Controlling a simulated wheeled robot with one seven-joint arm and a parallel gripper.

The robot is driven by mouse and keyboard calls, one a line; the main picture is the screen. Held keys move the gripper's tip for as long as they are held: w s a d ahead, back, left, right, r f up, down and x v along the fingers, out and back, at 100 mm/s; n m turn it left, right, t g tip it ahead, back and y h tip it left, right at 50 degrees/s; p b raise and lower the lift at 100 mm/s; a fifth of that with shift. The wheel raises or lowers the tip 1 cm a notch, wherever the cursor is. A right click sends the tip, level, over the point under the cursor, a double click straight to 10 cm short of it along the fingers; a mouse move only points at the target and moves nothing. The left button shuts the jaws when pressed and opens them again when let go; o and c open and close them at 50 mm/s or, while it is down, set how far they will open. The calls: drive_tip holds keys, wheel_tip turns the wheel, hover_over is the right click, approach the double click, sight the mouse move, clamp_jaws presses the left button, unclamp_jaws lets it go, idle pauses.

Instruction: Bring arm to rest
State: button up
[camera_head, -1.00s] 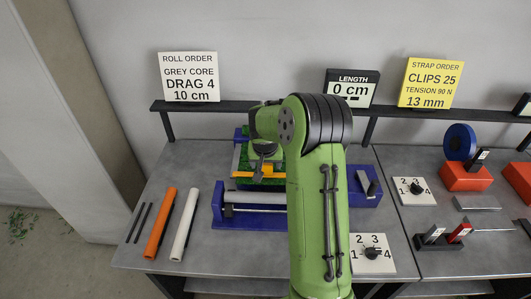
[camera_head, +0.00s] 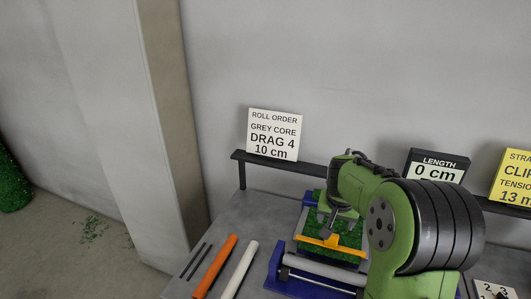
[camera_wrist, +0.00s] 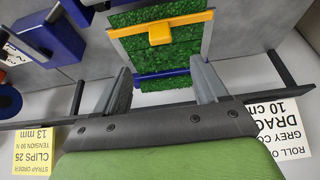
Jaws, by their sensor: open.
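My green arm reaches over the grey table in the head view, with its large dark-ringed joint at the right. My gripper (camera_head: 333,218) is over the green turf panel (camera_head: 345,238) with the orange bar (camera_head: 330,242). In the wrist view my gripper (camera_wrist: 160,85) has its two grey fingers well apart with nothing between them. The turf panel (camera_wrist: 185,45) and orange bar (camera_wrist: 160,33) show beyond the fingertips. How high the gripper is above the panel is hard to tell.
An orange roll (camera_head: 215,267) and a white roll (camera_head: 240,269) lie left of the blue fixture with a grey roller (camera_head: 320,268). A dark rail (camera_head: 312,167) holds the roll order sign (camera_head: 274,136) and length display (camera_head: 437,166). A wall column (camera_head: 150,120) stands at left.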

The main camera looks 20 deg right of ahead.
drive_tip(key=s+a+r+n, duration=0.2)
drive_tip(key=s+a+r, duration=0.3)
drive_tip(key=a+r, duration=0.15)
drive_tip(key=s+a+n+t+y, duration=0.1)
drive_tip(key=s+a+n, duration=0.1)
drive_tip(key=s+a, duration=0.4)
drive_tip(key=s+a+r+n+t+y, duration=0.1)
drive_tip(key=s+a+n, duration=0.2)
drive_tip(key=s, duration=1)
drive_tip(key=a, duration=0.3)
drive_tip(key=shift+s+y, duration=0.25)
drive_tip(key=shift+y, duration=0.05)
